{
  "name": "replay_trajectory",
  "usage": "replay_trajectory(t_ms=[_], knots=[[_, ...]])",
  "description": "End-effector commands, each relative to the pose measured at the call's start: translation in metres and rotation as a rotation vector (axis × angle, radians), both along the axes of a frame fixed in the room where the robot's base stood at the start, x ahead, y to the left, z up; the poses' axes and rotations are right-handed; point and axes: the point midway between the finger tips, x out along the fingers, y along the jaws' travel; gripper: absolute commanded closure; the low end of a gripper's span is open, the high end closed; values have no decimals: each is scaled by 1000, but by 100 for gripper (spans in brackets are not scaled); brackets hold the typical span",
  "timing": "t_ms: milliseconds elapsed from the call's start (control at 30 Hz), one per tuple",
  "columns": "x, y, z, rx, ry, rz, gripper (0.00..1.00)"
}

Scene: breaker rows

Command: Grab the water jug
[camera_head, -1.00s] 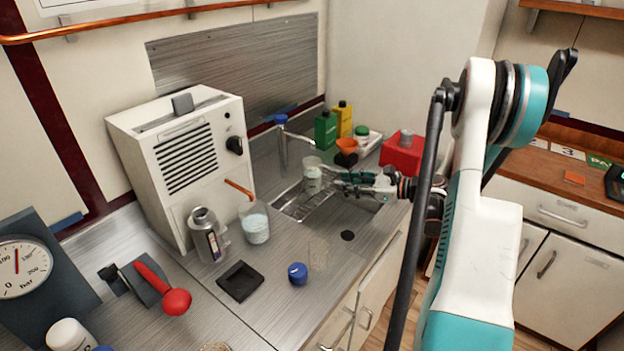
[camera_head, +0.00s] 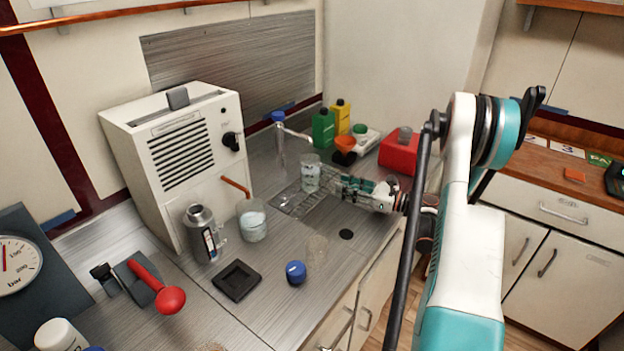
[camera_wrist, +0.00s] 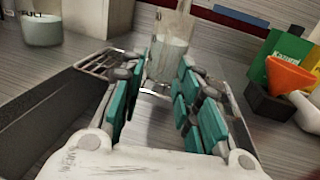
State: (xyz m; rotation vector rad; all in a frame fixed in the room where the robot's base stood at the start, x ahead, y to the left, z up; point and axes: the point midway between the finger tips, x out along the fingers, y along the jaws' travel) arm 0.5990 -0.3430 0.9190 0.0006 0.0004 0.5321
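A clear glass jug (camera_head: 310,174) with water in its lower part stands upright over the metal rack at the sink. It also shows in the wrist view (camera_wrist: 168,58), straight ahead between my fingertips. My gripper (camera_head: 337,181) comes at it from the right in the head view. In the wrist view its teal-padded fingers (camera_wrist: 166,82) are apart, one on each side of the jug's line. I cannot tell whether a finger touches the glass. A second clear vessel (camera_head: 252,222) with water stands under the orange spout, left of my gripper.
A metal rack (camera_head: 292,201) lies over the sink. Behind are a tap (camera_head: 280,140), green bottle (camera_head: 323,128), yellow bottle (camera_head: 341,115), and orange funnel (camera_head: 346,143). A red container (camera_head: 400,154) stands right. The counter front holds a blue cap (camera_head: 296,271) and black tray (camera_head: 236,280).

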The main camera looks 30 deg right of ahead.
Motion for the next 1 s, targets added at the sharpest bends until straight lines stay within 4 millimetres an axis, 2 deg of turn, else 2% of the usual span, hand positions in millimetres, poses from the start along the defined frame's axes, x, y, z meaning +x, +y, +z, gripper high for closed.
replay_trajectory(t_ms=[267,500,767,833,900,1000], knots=[[15,8,1,0,0,2,70],[46,22,4,0,0,2,70],[51,24,6,0,0,-1,70],[51,24,6,0,0,-1,81],[51,25,6,0,0,-1,97],[51,24,6,0,0,-1,100]])
